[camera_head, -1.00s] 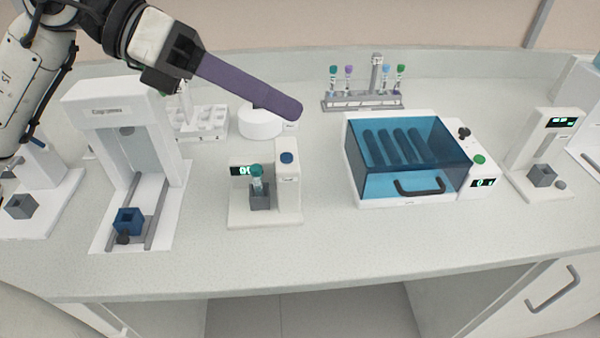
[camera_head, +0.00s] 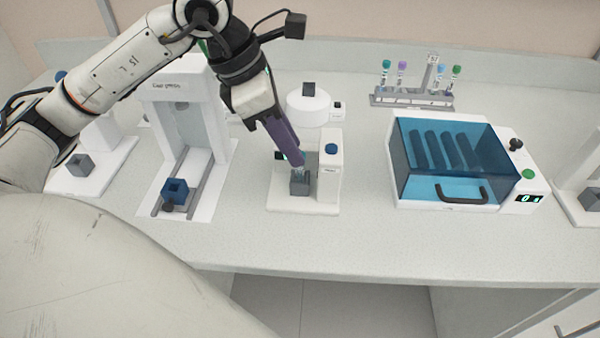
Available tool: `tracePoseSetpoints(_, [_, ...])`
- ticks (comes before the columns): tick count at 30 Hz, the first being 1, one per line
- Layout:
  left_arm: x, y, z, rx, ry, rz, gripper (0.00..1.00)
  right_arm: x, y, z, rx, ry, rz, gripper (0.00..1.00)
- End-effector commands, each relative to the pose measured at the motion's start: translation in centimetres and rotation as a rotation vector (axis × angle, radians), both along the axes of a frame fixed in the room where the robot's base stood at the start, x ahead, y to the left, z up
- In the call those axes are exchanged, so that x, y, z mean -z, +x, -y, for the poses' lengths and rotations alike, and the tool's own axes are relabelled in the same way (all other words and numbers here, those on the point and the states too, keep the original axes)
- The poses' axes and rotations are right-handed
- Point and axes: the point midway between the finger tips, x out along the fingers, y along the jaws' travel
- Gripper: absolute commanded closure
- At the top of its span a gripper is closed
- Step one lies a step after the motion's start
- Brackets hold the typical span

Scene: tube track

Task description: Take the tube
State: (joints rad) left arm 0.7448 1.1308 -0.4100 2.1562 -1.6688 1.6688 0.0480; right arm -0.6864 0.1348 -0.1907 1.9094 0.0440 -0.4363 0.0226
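The tube (camera_head: 299,173) stands in the grey block (camera_head: 300,186) of the small white device. Only a bit of its clear body shows; its teal cap is hidden by my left gripper. My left gripper (camera_head: 297,161) comes down from the upper left, its long purple fingers at the top of the tube. The fingers overlap in this view, so I cannot tell whether they are open, or whether they touch the tube. My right gripper is not in view.
The small white device (camera_head: 330,180) has a blue knob on a post right of the tube. A white frame machine (camera_head: 222,125) with a blue block stands to the left. A blue-lidded box (camera_head: 440,200) is to the right. A tube rack (camera_head: 412,99) stands behind.

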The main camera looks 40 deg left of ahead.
Motion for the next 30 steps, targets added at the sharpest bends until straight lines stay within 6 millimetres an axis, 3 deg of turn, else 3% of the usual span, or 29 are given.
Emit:
tracePoseSetpoints(3, [2.1,0.6,0.9,0.002,-0.003,-0.003,0.75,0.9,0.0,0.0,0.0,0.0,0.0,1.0])
tracePoseSetpoints(7, [3.2,1.0,1.2,0.0,-0.003,-0.001,0.75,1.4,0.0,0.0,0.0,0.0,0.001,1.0])
tracePoseSetpoints(15, [3.3,1.1,1.2,0.0,-0.002,-0.002,0.75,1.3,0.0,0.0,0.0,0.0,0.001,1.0])
tracePoseSetpoints(20, [3.3,1.1,1.2,0.0,-0.002,-0.002,0.97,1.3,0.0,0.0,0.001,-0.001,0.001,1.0])
tracePoseSetpoints(30, [3.1,1.1,1.2,-0.001,-0.002,0.0,0.97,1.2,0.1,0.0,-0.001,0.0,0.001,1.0])
